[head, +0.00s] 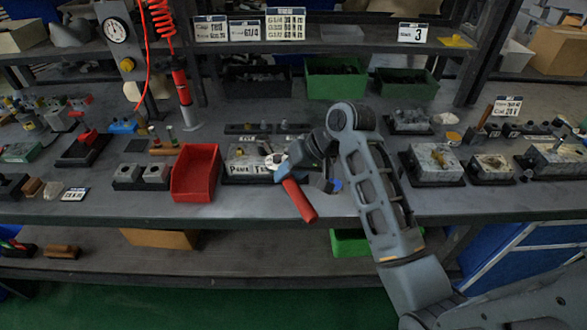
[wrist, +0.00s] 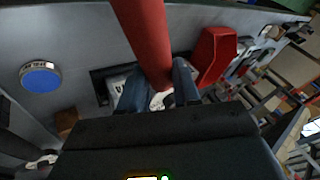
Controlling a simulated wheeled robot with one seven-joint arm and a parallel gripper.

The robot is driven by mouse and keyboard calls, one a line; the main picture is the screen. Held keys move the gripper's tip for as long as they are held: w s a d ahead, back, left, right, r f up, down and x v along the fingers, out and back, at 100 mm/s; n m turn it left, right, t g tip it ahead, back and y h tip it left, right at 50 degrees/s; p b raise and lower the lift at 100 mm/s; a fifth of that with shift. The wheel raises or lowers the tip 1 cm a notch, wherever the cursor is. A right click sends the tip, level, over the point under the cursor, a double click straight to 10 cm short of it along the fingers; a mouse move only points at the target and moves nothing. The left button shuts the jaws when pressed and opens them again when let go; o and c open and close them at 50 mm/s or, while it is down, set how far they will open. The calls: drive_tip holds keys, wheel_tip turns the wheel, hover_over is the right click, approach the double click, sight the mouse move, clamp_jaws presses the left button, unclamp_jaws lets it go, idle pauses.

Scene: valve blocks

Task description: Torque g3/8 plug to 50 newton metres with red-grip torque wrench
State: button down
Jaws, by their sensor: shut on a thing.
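My gripper (head: 289,166) is shut on the red-grip torque wrench (head: 300,202). The red grip slants down and right over the bench's front edge, and a short silver part shows just left of my fingers. In the wrist view the red grip (wrist: 146,35) rises between my two dark fingers (wrist: 160,88). The wrench's silver end is over or beside a pale valve block (head: 245,166) with a printed label. I cannot tell whether it touches the block. The g3/8 plug cannot be made out; my gripper and the wrench cover part of that block.
A red bin (head: 196,173) stands left of the labelled block. A blue-topped round thing (wrist: 40,79) lies on the bench in the wrist view. More valve blocks (head: 436,163) stand at the right, and green bins (head: 336,80) stand behind. The bench front strip (head: 130,208) is clear.

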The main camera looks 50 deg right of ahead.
drive_tip(key=shift+w+a+m, duration=0.2)
drive_tip(key=shift+a+m, duration=0.1)
drive_tip(key=shift+a, duration=0.15)
drive_tip(key=shift+w+a+m+h, duration=0.7)
drive_tip(key=shift+a+m+h, duration=0.1)
drive_tip(key=shift+a+m, duration=0.25)
drive_tip(key=shift+w+a+m+h, duration=0.5)
drive_tip(key=shift+w+a+m, duration=0.35)
drive_tip(key=shift+w+a, duration=0.1)
idle(0.4)
drive_tip(key=shift+w+a+m+h, duration=0.6)
drive_tip(key=shift+w+a+m, duration=0.25)
drive_tip(key=shift+w+m, duration=0.1)
